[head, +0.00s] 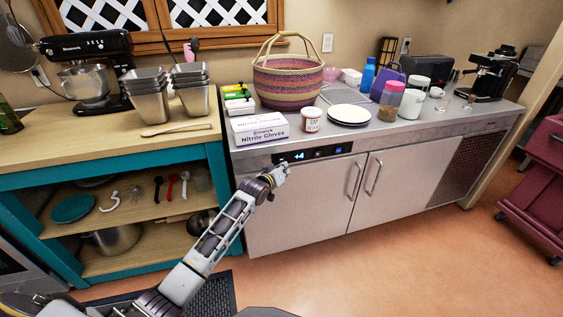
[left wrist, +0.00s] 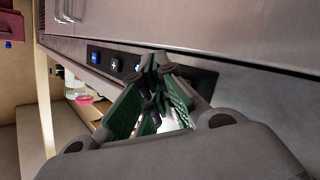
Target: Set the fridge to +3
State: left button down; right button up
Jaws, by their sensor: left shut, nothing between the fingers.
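The under-counter fridge (head: 310,195) has two light doors and a dark control panel (head: 327,153) along its top edge. The lit display (head: 298,156) on the panel's left reads +4, and small buttons (head: 318,153) sit to its right. My left gripper (head: 281,172) is shut and empty, just below and left of the display. In the left wrist view the closed fingertips (left wrist: 154,62) overlap the panel (left wrist: 104,60), hiding part of it. A plus button (left wrist: 115,64) and a blue-lit button (left wrist: 95,57) show there. I cannot tell whether the fingertips touch the panel. My right gripper is out of view.
A nitrile gloves box (head: 260,130), a small jar (head: 311,120) and white plates (head: 349,114) stand on the counter above the panel. A teal-framed shelf unit (head: 100,160) adjoins the fridge on the left. The floor (head: 400,245) before the doors is clear.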

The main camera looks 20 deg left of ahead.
pick_arm(q)
jog(key=shift+w+a, duration=0.2)
jog(key=shift+w, duration=0.05)
dwell(0.5)
jog(key=shift+w+a, duration=0.2)
jog(key=shift+w, duration=0.1)
dwell(0.7)
jog(key=shift+s+p, duration=0.1)
jog(key=shift+p, duration=0.25)
jog(key=shift+s+d+r+p, duration=0.1)
jog(key=shift+s+d+p, duration=0.45)
jog(key=shift+p, duration=0.25)
jog(key=shift+s, duration=0.1)
